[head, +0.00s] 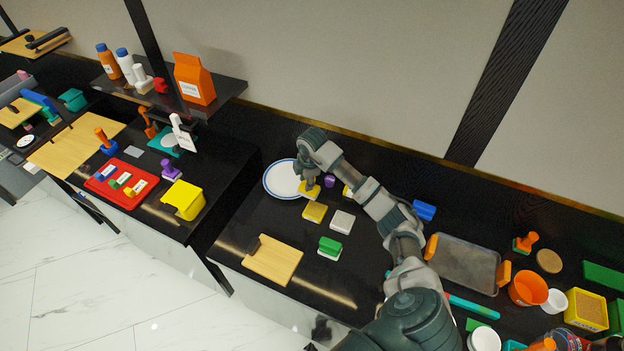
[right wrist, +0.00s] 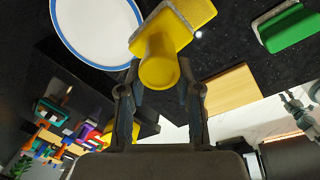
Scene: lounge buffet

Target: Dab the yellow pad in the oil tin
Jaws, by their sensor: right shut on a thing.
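My right gripper (head: 308,178) is shut on the yellow pad (head: 309,190), beside the right rim of a white plate with a blue edge (head: 281,180). In the right wrist view the jaws (right wrist: 160,82) close around the pad's round yellow handle (right wrist: 159,62), and its flat yellow block (right wrist: 186,20) lies beyond. I cannot tell whether the pad touches the counter. No vessel can be surely told as the oil tin; a grey tray with orange handles (head: 465,262) stands to the right of my arm. My left gripper is out of view.
A yellow block (head: 315,211), a white block (head: 342,222), a green-topped block (head: 329,247) and a wooden board (head: 273,260) lie near the gripper. An orange bowl (head: 528,288) and a yellow box (head: 587,309) stand right. A shelf (head: 222,88) juts out at upper left.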

